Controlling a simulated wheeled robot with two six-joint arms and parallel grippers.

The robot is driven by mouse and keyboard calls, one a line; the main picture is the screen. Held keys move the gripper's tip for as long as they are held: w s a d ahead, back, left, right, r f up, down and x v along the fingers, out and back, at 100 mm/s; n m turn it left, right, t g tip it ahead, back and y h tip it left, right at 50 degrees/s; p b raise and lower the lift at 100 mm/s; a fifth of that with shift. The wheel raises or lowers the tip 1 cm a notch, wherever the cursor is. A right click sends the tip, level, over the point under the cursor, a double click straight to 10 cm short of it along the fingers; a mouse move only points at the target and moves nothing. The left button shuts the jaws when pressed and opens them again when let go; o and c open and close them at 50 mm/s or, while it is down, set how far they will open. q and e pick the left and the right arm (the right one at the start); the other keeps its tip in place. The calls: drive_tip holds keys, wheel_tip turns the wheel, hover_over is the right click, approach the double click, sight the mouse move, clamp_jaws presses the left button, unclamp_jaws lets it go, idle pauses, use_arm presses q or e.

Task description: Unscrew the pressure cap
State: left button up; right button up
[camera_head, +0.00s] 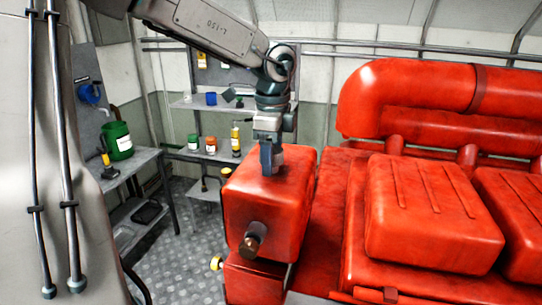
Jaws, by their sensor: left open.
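My left gripper (270,163) points straight down over the top of a red tank block (262,212) at the middle of the head view. A short grey round part, seemingly the pressure cap (280,157), sits on the top face of the block, right at the fingers. A dark blue finger stands in front of it and hides part of it. The jaws are open around or just beside the cap; I cannot tell whether they touch it. My right gripper is out of view.
A dark pipe stub (254,238) sticks out of the block's front. The large red engine (435,205) fills the right side. A workbench with a green can (117,140) stands at the left; shelves with small containers (211,144) stand behind. The chequered floor (180,265) is mostly clear.

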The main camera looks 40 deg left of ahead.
use_arm(q)
drive_tip(key=m, duration=1.3)
drive_tip(key=shift+s, duration=0.1)
drive_tip(key=m, duration=0.4)
drive_tip(key=shift+c, duration=0.3)
